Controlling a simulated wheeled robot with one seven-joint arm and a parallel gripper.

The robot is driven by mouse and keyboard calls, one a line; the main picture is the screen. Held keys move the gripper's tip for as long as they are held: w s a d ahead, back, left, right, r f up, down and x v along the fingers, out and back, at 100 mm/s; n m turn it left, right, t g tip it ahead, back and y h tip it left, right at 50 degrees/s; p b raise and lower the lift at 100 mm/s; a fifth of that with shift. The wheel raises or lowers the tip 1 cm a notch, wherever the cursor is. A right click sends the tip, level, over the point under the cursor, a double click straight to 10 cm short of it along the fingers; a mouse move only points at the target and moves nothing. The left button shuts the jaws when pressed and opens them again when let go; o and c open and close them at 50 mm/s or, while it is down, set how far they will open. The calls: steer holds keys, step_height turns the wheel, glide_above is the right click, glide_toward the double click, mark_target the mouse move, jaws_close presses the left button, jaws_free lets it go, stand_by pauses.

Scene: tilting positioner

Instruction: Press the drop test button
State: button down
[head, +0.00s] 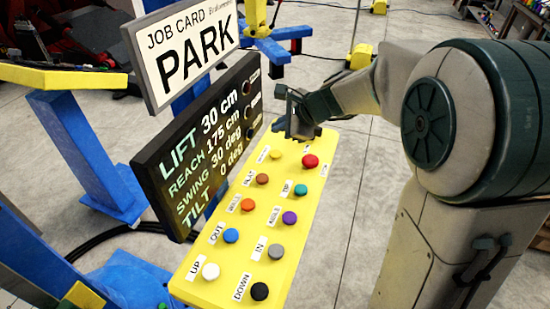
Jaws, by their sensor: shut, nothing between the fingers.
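A yellow button panel (240,262) slants across the middle of the head view with two columns of coloured buttons. At its far end are a yellow button (275,155) and a red button (310,161). Their labels are too small to read, so I cannot tell which one is the drop test button. Nearer are brown (262,179), teal (300,189), orange (248,204), purple (289,217), blue (231,235), grey (275,251), white (210,271) and black (260,291) buttons. My gripper (294,130) is shut and empty over the panel's far end, just beyond the yellow and red buttons.
A dark display (200,150) left of the panel reads lift 30 cm, reach 175 cm, swing 30 deg, tilt 0 deg. A job card sign (183,50) above it says PARK. Blue steel framework (88,150) stands at the left. Grey floor (350,210) shows right of the panel.

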mark_target(280, 155)
steer(key=shift+f+b, duration=2.1)
steer(key=shift+f, duration=0.7)
steer(key=shift+f+b, duration=0.4)
steer(key=shift+b, duration=0.05)
steer(key=shift+f+b, duration=0.45)
steer(key=shift+r, duration=0.1)
stand_by(0.5)
steer(key=shift+r+p, duration=0.8)
step_height(280, 155, up, 5)
steer(key=p, duration=0.4)
